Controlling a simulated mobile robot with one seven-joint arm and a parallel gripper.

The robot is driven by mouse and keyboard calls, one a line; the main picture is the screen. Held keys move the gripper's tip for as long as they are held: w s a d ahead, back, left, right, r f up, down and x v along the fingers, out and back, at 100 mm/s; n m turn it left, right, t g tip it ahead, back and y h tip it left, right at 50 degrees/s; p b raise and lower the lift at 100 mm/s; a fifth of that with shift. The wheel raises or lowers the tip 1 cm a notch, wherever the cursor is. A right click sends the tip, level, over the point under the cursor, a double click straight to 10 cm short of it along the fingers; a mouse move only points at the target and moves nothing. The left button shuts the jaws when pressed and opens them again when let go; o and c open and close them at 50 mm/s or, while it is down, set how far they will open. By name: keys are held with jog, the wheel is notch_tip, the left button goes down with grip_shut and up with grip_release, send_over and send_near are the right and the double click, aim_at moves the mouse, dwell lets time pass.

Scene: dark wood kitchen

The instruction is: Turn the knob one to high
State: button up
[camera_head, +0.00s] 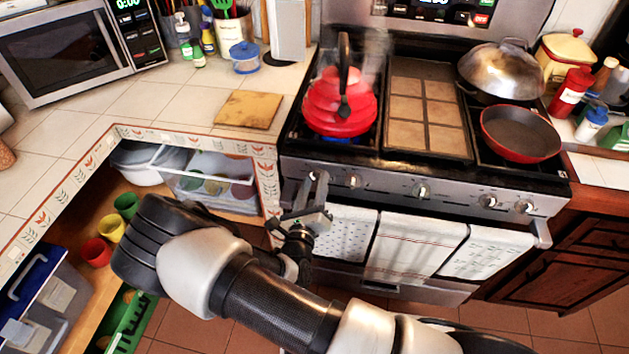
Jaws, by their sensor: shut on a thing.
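The stove (455,182) stands at the centre right, with a row of knobs along its front panel. My gripper (318,179) is at the left end of this panel, its fingers shut on the leftmost knob, which they mostly hide. The knob's setting cannot be read. The second knob (353,181) is just to the right of my fingers, and a middle knob (421,191) is farther right. A red kettle (338,104) sits on the left burner. Blue shows under it, and a faint haze hangs around it.
Towels (415,243) hang on the oven handle below the panel. A griddle (425,75), a red pan (520,132) and a domed metal lid (500,70) are on the stovetop. The tiled counter (165,110) and open shelves lie left of my gripper.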

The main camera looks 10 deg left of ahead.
jog(key=shift+n, duration=0.9)
jog(key=shift+p, duration=0.3)
jog(key=o, duration=1)
jog(key=shift+o, duration=0.2)
jog(key=s, duration=1.7)
jog(key=shift+s+a, duration=0.25)
jog(key=shift+a, duration=0.05)
